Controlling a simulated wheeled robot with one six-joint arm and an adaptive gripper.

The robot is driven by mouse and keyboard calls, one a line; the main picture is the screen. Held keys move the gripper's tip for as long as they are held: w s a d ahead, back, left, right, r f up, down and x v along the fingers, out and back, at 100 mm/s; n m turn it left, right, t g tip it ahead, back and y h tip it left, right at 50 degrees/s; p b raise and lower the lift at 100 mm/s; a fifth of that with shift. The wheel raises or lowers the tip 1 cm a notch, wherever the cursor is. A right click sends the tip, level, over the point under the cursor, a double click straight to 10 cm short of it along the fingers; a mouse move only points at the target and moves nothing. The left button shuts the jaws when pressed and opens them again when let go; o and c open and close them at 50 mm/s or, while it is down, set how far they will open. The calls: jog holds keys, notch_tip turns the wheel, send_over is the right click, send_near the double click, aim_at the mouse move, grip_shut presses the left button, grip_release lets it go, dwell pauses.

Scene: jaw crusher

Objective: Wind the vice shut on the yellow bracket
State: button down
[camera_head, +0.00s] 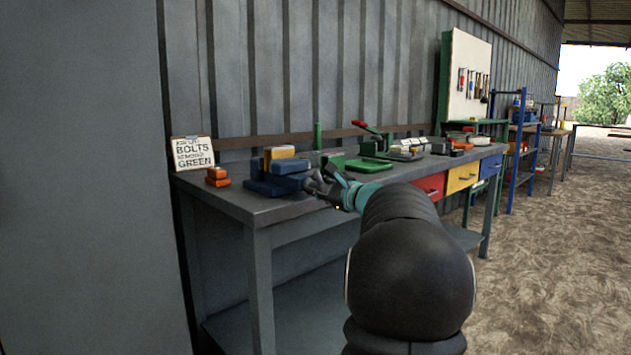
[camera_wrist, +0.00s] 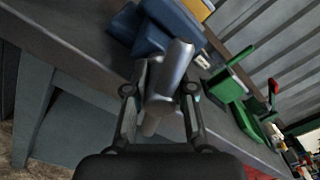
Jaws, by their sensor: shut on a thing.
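The blue vice (camera_head: 284,178) stands near the front left corner of the bench. The yellow bracket (camera_head: 279,152) shows at the top of the vice, between or behind its blue jaws; I cannot tell if the jaws touch it. In the wrist view the vice (camera_wrist: 165,25) is at the top, with a bit of the yellow bracket (camera_wrist: 203,8) behind it. A grey metal handle (camera_wrist: 173,72) lies in front of the vice. My gripper (camera_wrist: 162,92) is shut on this handle, one finger on each side. In the head view my gripper (camera_head: 324,187) is right of the vice.
Orange blocks (camera_head: 217,177) and a sign (camera_head: 192,153) are on the bench at left. A green tool with a red-tipped lever (camera_head: 374,140) stands behind my gripper. The grey bench (camera_head: 235,203) has a bare front left corner, and a corrugated wall stands behind.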

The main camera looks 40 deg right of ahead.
jog(key=shift+r+m+p, duration=0.15)
jog(key=shift+m+p, duration=0.45)
jog(key=shift+m, duration=0.7)
jog(key=c, duration=1)
grip_release()
jog(key=s, duration=1.2)
jog(key=shift+d, duration=0.45)
jog(key=shift+f, duration=0.2)
